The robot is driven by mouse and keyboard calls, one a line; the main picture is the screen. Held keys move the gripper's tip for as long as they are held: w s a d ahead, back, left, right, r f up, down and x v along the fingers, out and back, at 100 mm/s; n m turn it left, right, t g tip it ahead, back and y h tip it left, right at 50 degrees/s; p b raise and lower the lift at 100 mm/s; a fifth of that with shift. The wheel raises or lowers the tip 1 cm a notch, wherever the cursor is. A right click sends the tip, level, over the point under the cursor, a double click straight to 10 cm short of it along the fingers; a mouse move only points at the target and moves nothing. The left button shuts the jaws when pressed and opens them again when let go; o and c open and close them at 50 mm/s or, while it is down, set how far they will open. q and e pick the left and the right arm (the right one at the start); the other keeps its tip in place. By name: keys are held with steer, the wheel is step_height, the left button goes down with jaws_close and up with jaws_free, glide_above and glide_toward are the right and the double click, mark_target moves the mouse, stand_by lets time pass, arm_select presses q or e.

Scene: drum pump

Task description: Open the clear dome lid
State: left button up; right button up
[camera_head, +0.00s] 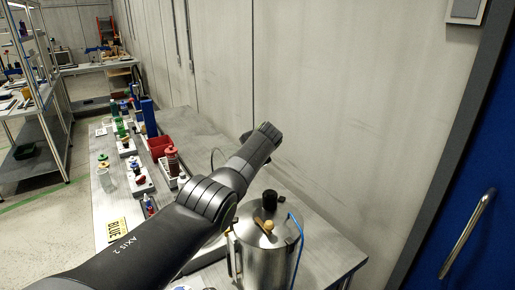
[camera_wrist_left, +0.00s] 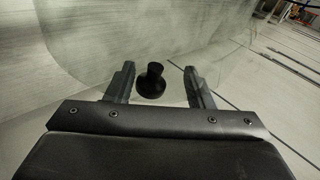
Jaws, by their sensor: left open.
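The clear dome lid (camera_wrist_left: 95,58) shows in the left wrist view as a see-through curved sheet with a faint edge. A black knob (camera_wrist_left: 151,80) stands on it. My left gripper (camera_wrist_left: 158,70) is open, with one finger on each side of the knob and a gap to each. Whether the fingers are level with the knob or short of it, I cannot tell. In the head view my left arm crosses the middle and hides its fingers. The dome is hard to make out there. My right gripper is in neither view.
A steel drum (camera_head: 255,258) with a black cap (camera_head: 269,198) and a blue hose (camera_head: 298,235) stands on the bench (camera_head: 330,245), close to my arm. Bottles and a red bin (camera_head: 159,146) stand to the left. A concrete wall runs behind the bench.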

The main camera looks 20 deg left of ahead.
arm_select(q)
steer(key=b+v, duration=0.3)
steer(key=v, duration=1.4)
